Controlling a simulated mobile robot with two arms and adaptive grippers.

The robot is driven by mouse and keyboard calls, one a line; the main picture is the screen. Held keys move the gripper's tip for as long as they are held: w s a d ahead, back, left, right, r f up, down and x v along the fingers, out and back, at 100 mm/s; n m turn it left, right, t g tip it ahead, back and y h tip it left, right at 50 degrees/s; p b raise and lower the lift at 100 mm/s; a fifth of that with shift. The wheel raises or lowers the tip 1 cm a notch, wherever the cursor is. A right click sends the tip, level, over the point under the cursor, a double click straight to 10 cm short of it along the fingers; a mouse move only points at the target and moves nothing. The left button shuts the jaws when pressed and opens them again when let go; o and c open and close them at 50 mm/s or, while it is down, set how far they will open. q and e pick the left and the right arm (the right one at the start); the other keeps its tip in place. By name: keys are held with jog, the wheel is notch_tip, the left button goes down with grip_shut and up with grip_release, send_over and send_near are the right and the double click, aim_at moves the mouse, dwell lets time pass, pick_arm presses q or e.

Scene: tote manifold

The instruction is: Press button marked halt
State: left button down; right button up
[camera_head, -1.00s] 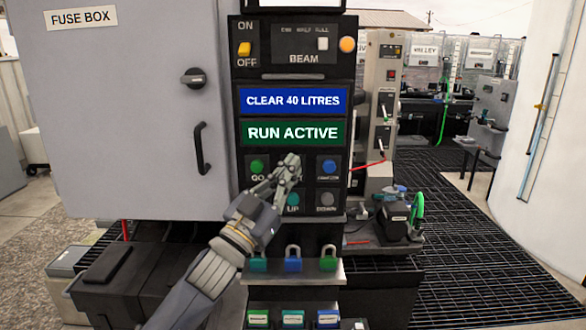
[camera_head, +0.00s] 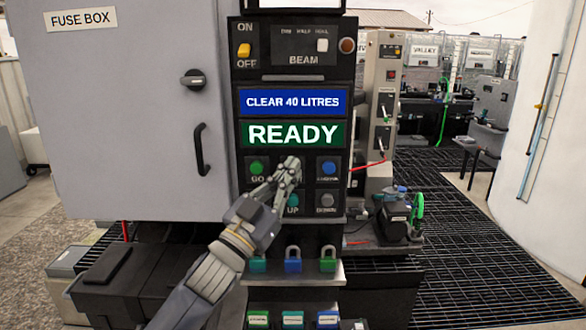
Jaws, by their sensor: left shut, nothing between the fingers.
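The control panel (camera_head: 243,152) stands upright in front of me. Its green button (camera_head: 257,168) is marked GO, and a blue button (camera_head: 329,168) has a label too small to read. Below are a teal button (camera_head: 293,200) marked UP and a grey button (camera_head: 326,200) marked DOWN. I see no label reading halt; the middle of the upper button row is hidden behind my left gripper (camera_head: 290,166). That gripper is shut and empty, its tips in front of the panel between GO and the blue button. I cannot tell whether it touches. My right gripper is not in view.
The green display (camera_head: 293,134) reads READY, below a blue display (camera_head: 293,101) reading CLEAR 40 LITRES. A dark round lamp (camera_head: 347,46) is beside the BEAM selector. The grey fuse box (camera_head: 130,120) stands left. Padlocks (camera_head: 293,262) hang below. Grating floor is open at right.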

pick_arm(q)
jog(key=shift+s, duration=0.5)
jog(key=s+p, duration=0.1)
jog(key=s, duration=0.4)
dwell(0.7)
